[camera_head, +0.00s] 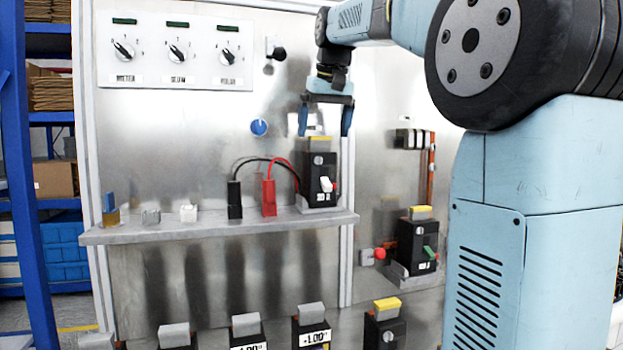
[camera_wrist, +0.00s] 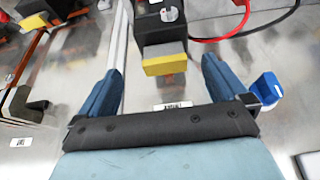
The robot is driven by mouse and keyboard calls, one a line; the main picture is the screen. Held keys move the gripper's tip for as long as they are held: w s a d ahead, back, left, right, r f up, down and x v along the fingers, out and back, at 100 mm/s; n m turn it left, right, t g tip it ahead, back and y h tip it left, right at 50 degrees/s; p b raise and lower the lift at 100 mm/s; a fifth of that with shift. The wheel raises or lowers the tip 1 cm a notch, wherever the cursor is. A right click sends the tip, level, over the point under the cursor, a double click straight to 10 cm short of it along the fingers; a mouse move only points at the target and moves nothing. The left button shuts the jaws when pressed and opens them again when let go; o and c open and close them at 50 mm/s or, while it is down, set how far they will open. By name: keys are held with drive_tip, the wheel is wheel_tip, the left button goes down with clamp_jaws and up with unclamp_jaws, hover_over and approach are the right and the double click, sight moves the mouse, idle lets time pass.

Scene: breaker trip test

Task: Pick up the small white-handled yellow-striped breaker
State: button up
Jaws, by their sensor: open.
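The black breaker with a white handle and a yellow top strip (camera_head: 319,180) stands upright on the grey shelf (camera_head: 200,230), at its right end. My gripper (camera_head: 325,128) is just above it, pointing down, with its blue fingers spread apart and empty. In the wrist view the breaker (camera_wrist: 160,27) shows its yellow strip between the fingers of my gripper (camera_wrist: 164,62), with clear gaps on both sides. I cannot tell whether the fingertips reach down past the breaker's top.
A black plug (camera_head: 234,199) and a red plug (camera_head: 268,196) with cables stand close left of the breaker. A green-handled, yellow-topped breaker (camera_head: 417,247) sits lower right. Another yellow-topped breaker (camera_head: 385,328) and several grey-topped ones are below. A blue knob (camera_head: 259,127) protrudes from the panel.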

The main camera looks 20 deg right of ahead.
sight(318, 149)
drive_tip(key=shift+a+x, duration=0.15)
drive_tip(key=shift+x, duration=1.35)
drive_tip(key=shift+a+x, duration=0.15)
drive_tip(key=shift+x, duration=1.35)
drive_tip(key=shift+w, duration=0.1)
drive_tip(key=shift+c, duration=0.2)
clamp_jaws()
